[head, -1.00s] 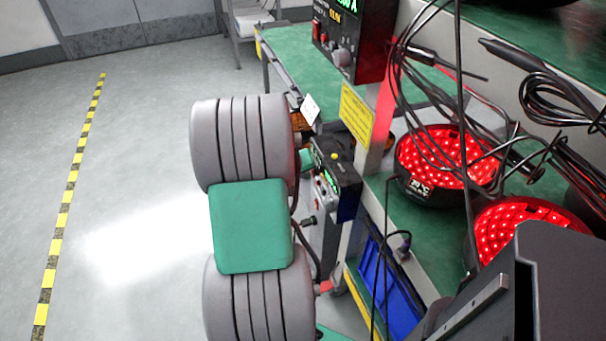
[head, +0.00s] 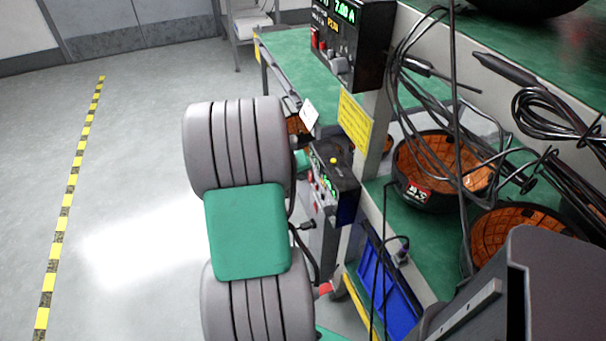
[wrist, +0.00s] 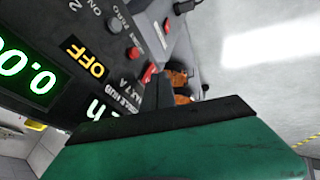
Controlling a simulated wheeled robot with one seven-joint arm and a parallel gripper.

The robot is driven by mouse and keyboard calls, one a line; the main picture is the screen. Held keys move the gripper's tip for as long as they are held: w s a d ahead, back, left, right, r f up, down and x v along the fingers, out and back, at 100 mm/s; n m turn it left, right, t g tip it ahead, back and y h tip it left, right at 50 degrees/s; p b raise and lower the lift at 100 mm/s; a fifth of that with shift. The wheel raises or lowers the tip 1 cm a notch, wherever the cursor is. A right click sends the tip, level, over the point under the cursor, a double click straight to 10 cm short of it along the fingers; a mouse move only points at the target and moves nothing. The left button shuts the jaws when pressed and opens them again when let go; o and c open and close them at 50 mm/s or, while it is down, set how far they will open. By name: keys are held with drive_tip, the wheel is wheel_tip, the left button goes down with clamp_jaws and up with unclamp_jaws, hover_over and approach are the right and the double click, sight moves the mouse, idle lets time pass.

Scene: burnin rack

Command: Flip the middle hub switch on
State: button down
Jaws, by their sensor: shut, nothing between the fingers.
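A dark hub with a green display (head: 347,190) and a yellow button on top stands beside my arm in the head view. In the wrist view a hub panel (wrist: 110,75) fills the upper left. Its green digits read about 0.0, and a yellow label reads OFF. My gripper (wrist: 158,92) shows as dark fingers close together, empty, near the red switch; contact cannot be told. Another hub (head: 372,45), higher up, reads about 7.00 A.
A blue bin (head: 385,285) is below. The floor left of the yellow-black tape (head: 62,210) is clear.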

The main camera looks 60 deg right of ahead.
drive_tip(key=w+a+f+p+v, duration=0.1)
drive_tip(key=w+v, duration=0.1)
drive_tip(key=v, duration=0.9)
drive_tip(key=shift+a+r, duration=0.25)
drive_tip(key=shift+a, duration=0.05)
